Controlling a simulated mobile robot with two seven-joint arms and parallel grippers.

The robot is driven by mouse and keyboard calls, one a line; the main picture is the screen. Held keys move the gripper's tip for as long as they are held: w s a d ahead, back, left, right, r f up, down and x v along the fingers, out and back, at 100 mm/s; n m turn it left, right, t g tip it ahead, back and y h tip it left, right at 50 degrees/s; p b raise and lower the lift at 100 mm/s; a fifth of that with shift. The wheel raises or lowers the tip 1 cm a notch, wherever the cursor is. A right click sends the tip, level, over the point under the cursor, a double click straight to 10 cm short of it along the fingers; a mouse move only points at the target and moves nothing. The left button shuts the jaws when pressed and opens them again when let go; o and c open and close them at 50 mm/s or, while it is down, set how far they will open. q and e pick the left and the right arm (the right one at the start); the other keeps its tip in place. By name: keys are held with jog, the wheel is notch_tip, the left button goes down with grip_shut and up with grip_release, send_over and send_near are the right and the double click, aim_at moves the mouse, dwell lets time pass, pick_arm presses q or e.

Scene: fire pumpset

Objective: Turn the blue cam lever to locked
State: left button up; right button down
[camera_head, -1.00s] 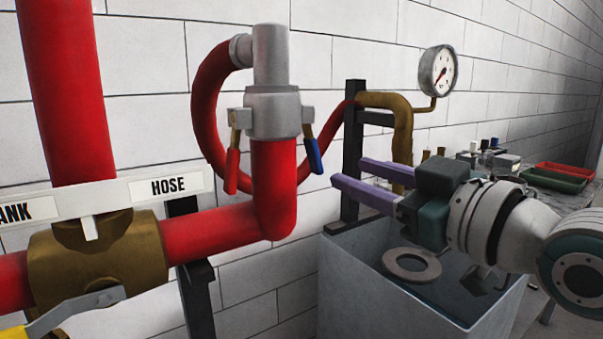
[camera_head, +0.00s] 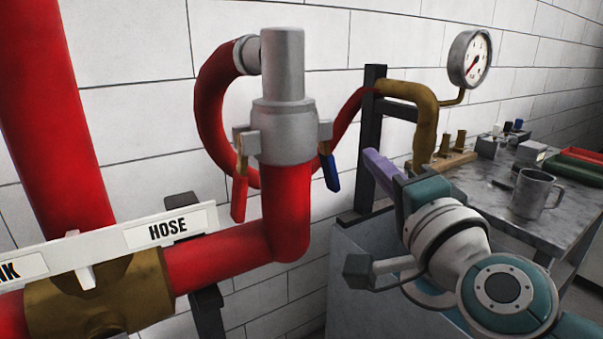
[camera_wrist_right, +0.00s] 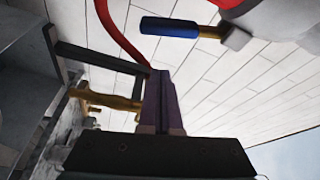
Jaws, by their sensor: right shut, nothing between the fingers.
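The blue cam lever (camera_head: 330,172) hangs down, slightly tilted, from the right side of the grey coupling (camera_head: 283,130) on the red pipe. In the right wrist view the blue lever (camera_wrist_right: 170,27) lies across the top of the picture, beyond the fingertips. A red lever (camera_head: 239,197) hangs on the coupling's left side. My right gripper (camera_head: 368,153) is right of the blue lever, apart from it. Its purple fingers (camera_wrist_right: 159,75) are together and empty. Its wrist hides part of the fingers in the head view. My left gripper is not in view.
A black post (camera_head: 369,135) carries a brass pipe (camera_head: 425,120) and a pressure gauge (camera_head: 470,58) behind my right gripper. A grey table (camera_head: 485,190) with a metal mug (camera_head: 535,193) is at the right. A red hose (camera_head: 208,100) loops behind the coupling.

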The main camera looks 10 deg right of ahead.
aim_at(336, 178)
jog(key=shift+s+a+f, duration=0.1)
jog(key=shift+a+f, duration=0.2)
jog(key=shift+a, duration=0.65)
jog(key=shift+s+a+f, duration=0.1)
jog(key=shift+a+f, duration=0.15)
jog(key=shift+a, duration=0.65)
jog(key=shift+s+a+m+p, duration=0.2)
jog(key=shift+a+m+p, duration=0.3)
jog(key=shift+a+p, duration=0.1)
jog(key=shift+a+f+m, duration=0.1)
jog(key=shift+a+m, duration=0.05)
jog(key=shift+m, duration=0.15)
jog(key=shift+f, duration=0.15)
jog(key=shift+g, duration=0.3)
